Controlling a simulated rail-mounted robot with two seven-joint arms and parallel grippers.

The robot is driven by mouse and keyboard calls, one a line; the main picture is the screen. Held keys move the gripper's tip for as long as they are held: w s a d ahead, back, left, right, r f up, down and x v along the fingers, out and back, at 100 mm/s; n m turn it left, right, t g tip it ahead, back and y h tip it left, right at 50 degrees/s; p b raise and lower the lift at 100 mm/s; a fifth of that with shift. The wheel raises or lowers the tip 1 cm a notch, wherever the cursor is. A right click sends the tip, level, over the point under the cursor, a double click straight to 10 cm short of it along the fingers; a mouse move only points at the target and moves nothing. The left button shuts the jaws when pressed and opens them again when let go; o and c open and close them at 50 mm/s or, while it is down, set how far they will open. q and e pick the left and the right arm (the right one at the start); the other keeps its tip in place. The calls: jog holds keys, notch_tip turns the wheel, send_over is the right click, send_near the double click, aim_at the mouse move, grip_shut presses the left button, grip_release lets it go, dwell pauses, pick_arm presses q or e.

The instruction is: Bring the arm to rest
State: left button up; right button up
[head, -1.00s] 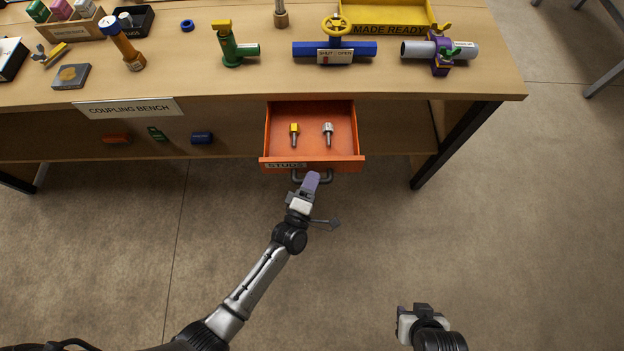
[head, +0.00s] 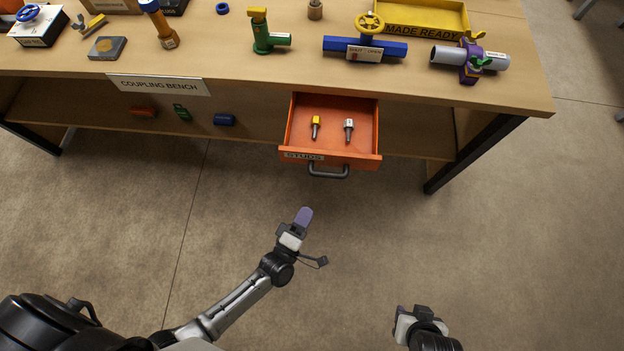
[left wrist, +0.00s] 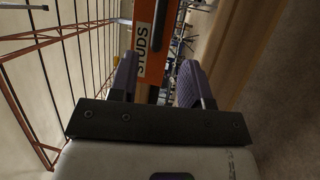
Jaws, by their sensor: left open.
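My left gripper (head: 304,217) is in front of the bench and below the drawer handle, over open floor, with nothing in it. In the left wrist view its two purple fingers (left wrist: 160,80) are apart, with the orange drawer front and its STUDS label (left wrist: 143,50) beyond them. The orange drawer (head: 331,157) is pulled out of the bench; its grey handle (head: 328,173) is free of the gripper. A yellow-topped stud (head: 316,127) and a silver-topped stud (head: 349,130) lie in it. My right gripper (head: 412,318) is low in the head view; its fingers cannot be made out.
The bench (head: 250,84) carries a green valve (head: 266,35), a blue pipe with a yellow wheel (head: 365,45), a grey pipe in a purple clamp (head: 470,60) and a yellow tray (head: 425,20). The floor (head: 370,240) in front is clear.

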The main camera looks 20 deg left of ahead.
pick_arm(q)
jog(key=shift+s+f, duration=0.1)
jog(key=shift+s, duration=0.45)
